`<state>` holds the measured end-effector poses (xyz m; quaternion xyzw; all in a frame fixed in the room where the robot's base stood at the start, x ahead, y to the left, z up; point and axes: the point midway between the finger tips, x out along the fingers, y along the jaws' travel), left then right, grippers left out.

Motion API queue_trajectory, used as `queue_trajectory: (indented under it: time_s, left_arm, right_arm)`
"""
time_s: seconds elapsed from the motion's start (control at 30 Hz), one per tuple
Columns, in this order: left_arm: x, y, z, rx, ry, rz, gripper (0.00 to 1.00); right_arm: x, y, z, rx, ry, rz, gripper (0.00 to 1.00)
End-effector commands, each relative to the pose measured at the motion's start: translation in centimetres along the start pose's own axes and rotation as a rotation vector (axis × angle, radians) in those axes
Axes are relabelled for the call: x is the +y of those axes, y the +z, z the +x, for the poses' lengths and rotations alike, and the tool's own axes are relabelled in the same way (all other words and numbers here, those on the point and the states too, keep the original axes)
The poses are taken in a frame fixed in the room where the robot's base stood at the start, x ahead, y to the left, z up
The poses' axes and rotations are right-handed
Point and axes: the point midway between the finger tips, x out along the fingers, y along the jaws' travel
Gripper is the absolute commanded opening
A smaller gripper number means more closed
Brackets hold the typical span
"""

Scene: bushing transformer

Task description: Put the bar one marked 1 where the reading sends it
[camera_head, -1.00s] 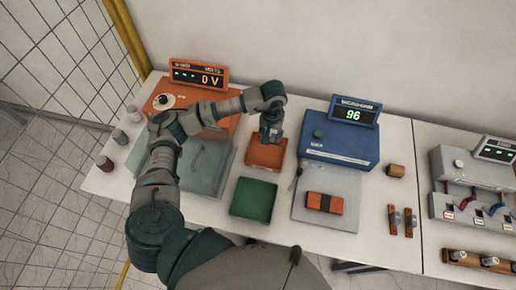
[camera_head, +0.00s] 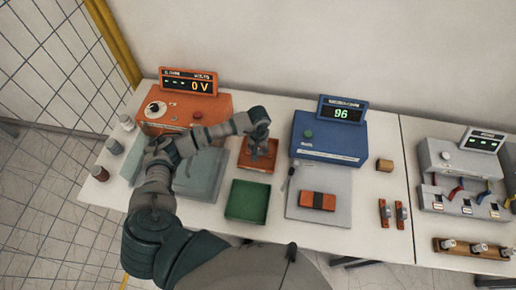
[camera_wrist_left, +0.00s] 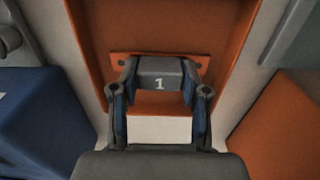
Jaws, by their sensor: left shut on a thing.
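The bar marked 1 (camera_wrist_left: 160,72) has orange ends and a grey middle with a white 1. My left gripper (camera_wrist_left: 160,88) is shut on its grey middle. In the head view my left gripper (camera_head: 260,150) is over the orange tray (camera_head: 254,166) and hides the bar. In the wrist view the tray's floor (camera_wrist_left: 160,35) lies behind the bar; I cannot tell whether they touch. The blue meter (camera_head: 330,143) has a display (camera_head: 341,112) reading 96. The green tray (camera_head: 247,202) is empty, in front of the orange one. My right gripper is not in view.
An orange device (camera_head: 185,108) reading 0 V stands at the back left. A grey plate (camera_head: 318,213) carries an orange-and-black block (camera_head: 317,201). A grey unit (camera_head: 460,170) with cables stands at the far right.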

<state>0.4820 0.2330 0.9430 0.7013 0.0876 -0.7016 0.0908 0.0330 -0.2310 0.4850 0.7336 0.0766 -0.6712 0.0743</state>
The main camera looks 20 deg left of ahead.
Motion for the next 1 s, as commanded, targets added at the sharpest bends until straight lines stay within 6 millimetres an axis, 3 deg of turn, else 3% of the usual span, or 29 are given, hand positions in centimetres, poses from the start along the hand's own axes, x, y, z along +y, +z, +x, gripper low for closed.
queue_trajectory:
  time_s: [0.2, 0.23, 0.3, 0.33, 0.73, 1.0]
  left_arm:
    - [-0.2, -0.1, 0.3, 0.0, 0.003, 0.0, 0.0]
    - [-0.2, -0.1, 0.3, -0.001, 0.003, 0.0, 0.5]
    - [-0.2, -0.1, 0.2, -0.001, 0.003, 0.0, 0.68]
    - [-0.2, -0.1, 0.2, -0.001, 0.003, 0.0, 0.7]
    - [-0.2, -0.2, -0.5, 0.001, 0.003, 0.0, 0.7]
    - [-0.1, -0.2, -6.0, 0.005, 0.003, 0.001, 0.7]
  right_arm:
    - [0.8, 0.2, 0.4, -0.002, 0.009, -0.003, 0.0]
    - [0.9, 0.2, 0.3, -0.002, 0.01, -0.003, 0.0]
    - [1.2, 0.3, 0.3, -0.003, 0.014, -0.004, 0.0]
    - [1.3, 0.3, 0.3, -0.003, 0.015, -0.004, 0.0]
    - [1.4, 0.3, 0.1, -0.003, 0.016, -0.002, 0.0]
    - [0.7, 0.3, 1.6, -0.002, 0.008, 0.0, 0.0]
